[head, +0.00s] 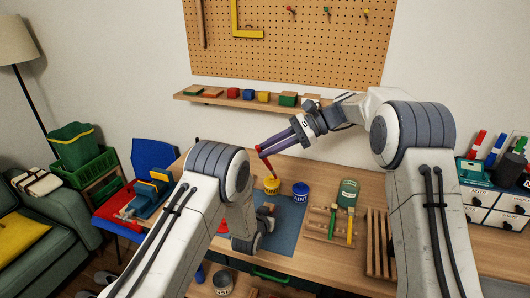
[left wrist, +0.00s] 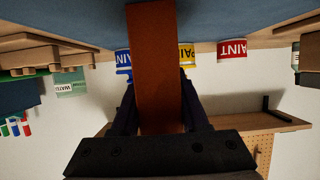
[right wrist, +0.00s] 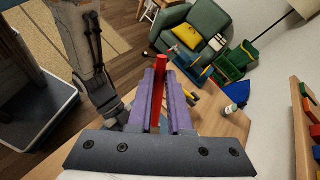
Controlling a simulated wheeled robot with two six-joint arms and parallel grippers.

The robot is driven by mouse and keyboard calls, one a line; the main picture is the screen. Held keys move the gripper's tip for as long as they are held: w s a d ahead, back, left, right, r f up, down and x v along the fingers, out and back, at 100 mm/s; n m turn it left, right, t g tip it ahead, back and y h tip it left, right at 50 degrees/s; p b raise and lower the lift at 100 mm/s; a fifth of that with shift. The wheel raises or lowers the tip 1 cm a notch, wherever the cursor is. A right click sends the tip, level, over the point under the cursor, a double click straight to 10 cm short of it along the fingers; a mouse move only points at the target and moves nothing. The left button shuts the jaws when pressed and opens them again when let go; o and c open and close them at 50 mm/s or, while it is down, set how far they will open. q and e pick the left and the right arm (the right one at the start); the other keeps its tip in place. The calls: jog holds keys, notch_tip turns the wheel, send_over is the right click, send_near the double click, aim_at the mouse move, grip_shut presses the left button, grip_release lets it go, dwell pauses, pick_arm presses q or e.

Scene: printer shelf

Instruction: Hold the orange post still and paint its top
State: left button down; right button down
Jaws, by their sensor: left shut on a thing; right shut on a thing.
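The orange post (left wrist: 156,65) stands between the fingers of my left gripper (left wrist: 158,108) in the left wrist view, which shows the scene upside down. My left gripper is shut on it over the blue mat (head: 287,235). In the head view my left arm hides the post. My right gripper (head: 279,144) has purple fingers shut on a red-handled brush (head: 267,167). The brush handle also shows in the right wrist view (right wrist: 159,66).
A blue paint can (head: 300,192) stands right of the yellow one. A red paint can (left wrist: 231,50) shows in the left wrist view. A shelf (head: 230,103) hangs behind.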

aim_at(267, 163)
jog(key=shift+n+y, duration=0.5)
jog(key=shift+n, duration=0.4)
jog(key=shift+s+d+f, duration=0.1)
jog(key=shift+s+f, duration=0.1)
jog(key=shift+f, duration=0.45)
jog(key=shift+s+d+f, duration=0.1)
jog(key=shift+s+f, duration=0.1)
jog(key=shift+f, duration=0.5)
jog(key=shift+s+d+f, duration=0.1)
jog(key=shift+s+f, duration=0.1)
jog(key=shift+f, duration=0.45)
jog(key=shift+a, duration=0.1)
